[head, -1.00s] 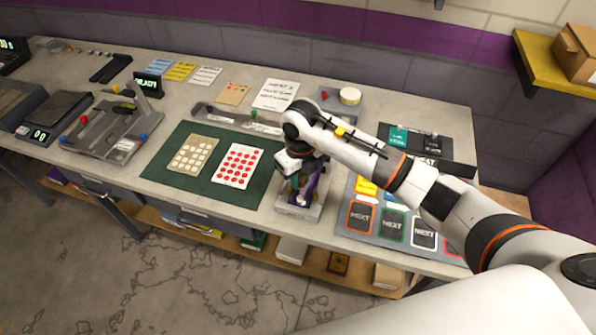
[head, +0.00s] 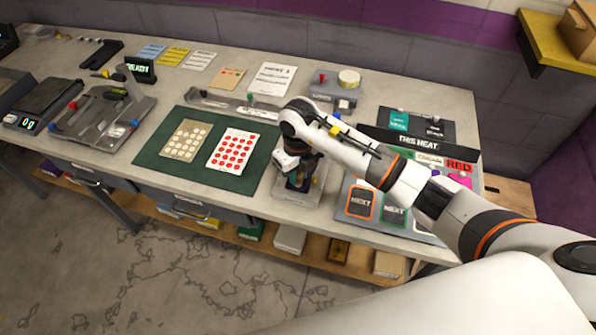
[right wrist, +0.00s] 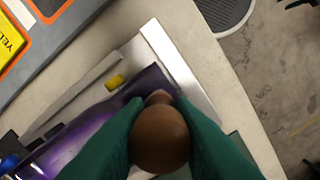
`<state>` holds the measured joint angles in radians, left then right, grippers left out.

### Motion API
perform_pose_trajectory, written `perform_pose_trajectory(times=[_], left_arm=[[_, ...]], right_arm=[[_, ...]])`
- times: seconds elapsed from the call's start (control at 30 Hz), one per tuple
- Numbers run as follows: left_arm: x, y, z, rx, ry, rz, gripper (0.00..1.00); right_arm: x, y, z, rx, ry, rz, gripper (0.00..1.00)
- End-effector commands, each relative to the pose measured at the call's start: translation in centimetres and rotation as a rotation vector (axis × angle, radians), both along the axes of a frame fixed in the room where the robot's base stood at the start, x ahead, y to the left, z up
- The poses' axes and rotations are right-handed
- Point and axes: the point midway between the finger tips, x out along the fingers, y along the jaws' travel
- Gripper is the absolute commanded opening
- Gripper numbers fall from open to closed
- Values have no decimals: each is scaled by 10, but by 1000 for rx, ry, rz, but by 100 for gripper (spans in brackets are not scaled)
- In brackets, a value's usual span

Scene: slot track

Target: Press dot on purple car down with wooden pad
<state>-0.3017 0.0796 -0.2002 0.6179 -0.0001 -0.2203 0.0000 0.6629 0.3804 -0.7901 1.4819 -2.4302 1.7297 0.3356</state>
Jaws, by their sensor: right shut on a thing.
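My right gripper (head: 300,180) is over a small grey stand on the bench, right of the green mat. In the right wrist view its green fingers are shut on the round brown knob of the wooden pad (right wrist: 160,138). The purple car (right wrist: 118,104) lies beneath on a pale stand, partly hidden by the fingers. The pad's underside and the dot are hidden, so I cannot tell whether the pad touches the car. In the head view my arm and gripper mostly cover the car. My left gripper is not in view.
A green mat (head: 178,170) holds a sheet of cream dots (head: 187,140) and a sheet of red dots (head: 235,150). NEXT cards (head: 361,203) lie on a grey board to the right. A READY display (head: 140,70) stands at left.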

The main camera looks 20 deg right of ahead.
Motion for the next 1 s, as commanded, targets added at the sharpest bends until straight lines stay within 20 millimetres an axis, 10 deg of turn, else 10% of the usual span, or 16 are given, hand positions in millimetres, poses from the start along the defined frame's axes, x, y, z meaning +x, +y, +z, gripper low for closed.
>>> perform_pose_trajectory(times=[1.0], left_arm=[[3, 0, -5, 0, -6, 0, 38]], right_arm=[[0, 0, -6, 0, 0, 0, 1]])
